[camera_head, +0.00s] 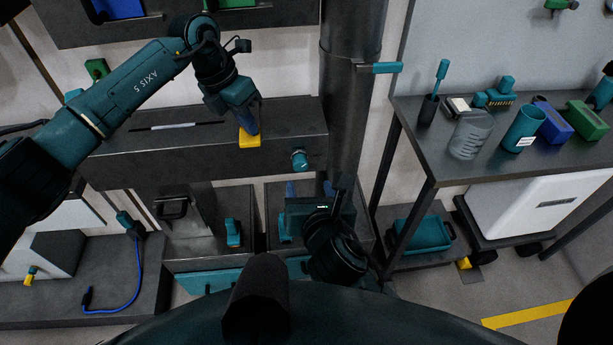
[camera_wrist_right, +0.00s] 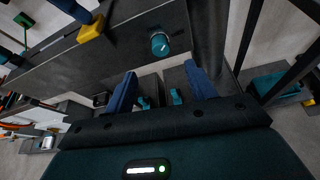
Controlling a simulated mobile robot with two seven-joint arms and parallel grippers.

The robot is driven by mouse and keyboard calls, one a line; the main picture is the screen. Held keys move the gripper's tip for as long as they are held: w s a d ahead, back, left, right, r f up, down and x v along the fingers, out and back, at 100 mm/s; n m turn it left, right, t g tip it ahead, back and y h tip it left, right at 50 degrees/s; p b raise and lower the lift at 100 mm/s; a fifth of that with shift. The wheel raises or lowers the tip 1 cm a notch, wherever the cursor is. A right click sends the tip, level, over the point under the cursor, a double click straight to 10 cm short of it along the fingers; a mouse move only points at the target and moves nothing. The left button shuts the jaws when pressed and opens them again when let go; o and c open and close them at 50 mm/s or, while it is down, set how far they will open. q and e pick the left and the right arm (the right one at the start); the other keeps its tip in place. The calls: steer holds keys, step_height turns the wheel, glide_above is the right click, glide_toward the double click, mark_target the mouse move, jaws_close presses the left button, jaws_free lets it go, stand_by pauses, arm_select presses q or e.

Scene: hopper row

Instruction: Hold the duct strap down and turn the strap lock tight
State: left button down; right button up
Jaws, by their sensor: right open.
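A dark band with a teal handle (camera_head: 384,67) circles the round metal duct (camera_head: 350,110). A yellow tab (camera_head: 249,139) sits at the front edge of the dark box beam (camera_head: 180,150). A round teal knob (camera_head: 299,159) is on the beam's front; it also shows in the right wrist view (camera_wrist_right: 159,44). I cannot tell which part is the strap and which its lock. My left gripper (camera_head: 252,122) is at the yellow tab, its grip on it unclear. My right gripper (camera_head: 310,189) is open and empty, its blue fingers below the knob and apart from it.
A dark table (camera_head: 420,150) on the right holds a teal cup (camera_head: 523,130), a clear container (camera_head: 470,135) and several other things. Open bins (camera_head: 200,240) stand below the beam. A blue cable (camera_head: 120,300) lies at lower left.

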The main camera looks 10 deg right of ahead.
mark_target(302, 165)
steer(key=x, duration=1.1)
steer(key=shift+d, duration=0.1)
steer(key=shift+c, duration=0.6)
steer(key=c, duration=0.9)
steer(key=shift+c, duration=0.2)
